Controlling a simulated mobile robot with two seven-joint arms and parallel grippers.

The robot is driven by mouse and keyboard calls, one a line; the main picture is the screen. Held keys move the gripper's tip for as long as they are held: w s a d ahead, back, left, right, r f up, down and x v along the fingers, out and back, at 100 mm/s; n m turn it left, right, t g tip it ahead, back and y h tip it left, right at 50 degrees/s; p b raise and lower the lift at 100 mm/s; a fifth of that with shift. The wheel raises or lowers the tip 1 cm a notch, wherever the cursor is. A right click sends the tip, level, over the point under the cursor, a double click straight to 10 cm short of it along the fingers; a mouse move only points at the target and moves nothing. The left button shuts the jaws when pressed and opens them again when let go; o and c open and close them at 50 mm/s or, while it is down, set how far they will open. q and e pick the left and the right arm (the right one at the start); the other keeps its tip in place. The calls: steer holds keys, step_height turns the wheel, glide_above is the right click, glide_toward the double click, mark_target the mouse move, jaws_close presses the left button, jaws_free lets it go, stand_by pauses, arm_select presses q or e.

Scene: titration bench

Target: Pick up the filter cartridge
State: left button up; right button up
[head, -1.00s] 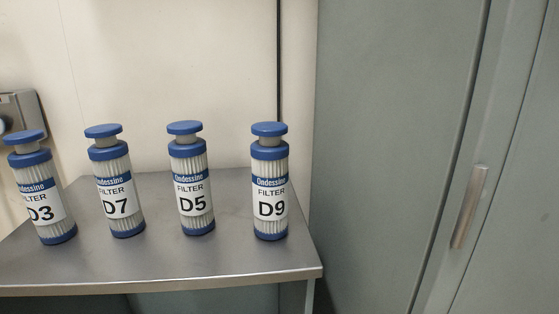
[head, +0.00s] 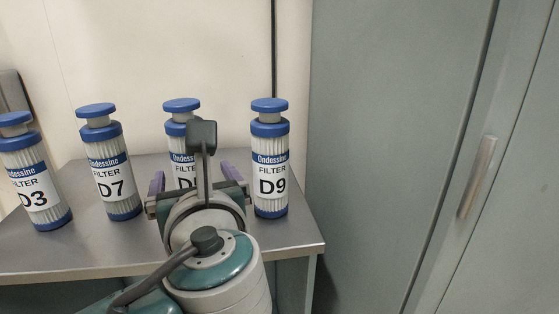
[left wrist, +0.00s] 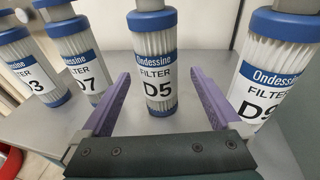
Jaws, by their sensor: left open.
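Several white pleated filter cartridges with blue caps stand upright in a row on a steel table: D3 (head: 33,180), D7 (head: 110,165), D5 (head: 181,150) and D9 (head: 270,172). My left gripper (head: 197,180) is in front of D5 and hides its lower part in the head view. In the left wrist view the left gripper (left wrist: 158,100) is open, with purple fingers apart. D5 (left wrist: 155,60) stands upright beyond and between the fingertips, with no visible contact. D9 (left wrist: 268,75) is close to the right finger. D7 (left wrist: 80,65) is left of the left finger. My right gripper is not in view.
The steel table (head: 60,255) ends at a front edge and a right corner. A grey-green cabinet (head: 390,130) with a metal handle (head: 477,177) stands to the right. A pale wall is behind. A red object (left wrist: 8,162) shows at the lower left in the wrist view.

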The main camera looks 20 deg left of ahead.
mark_target(192, 175)
arm_select(q)
steer(key=x, duration=0.3)
steer(key=shift+w+a+b, duration=0.15)
steer(key=shift+a+b, duration=0.15)
steer(key=shift+b, duration=0.05)
steer(key=shift+c, duration=0.2)
jaws_close()
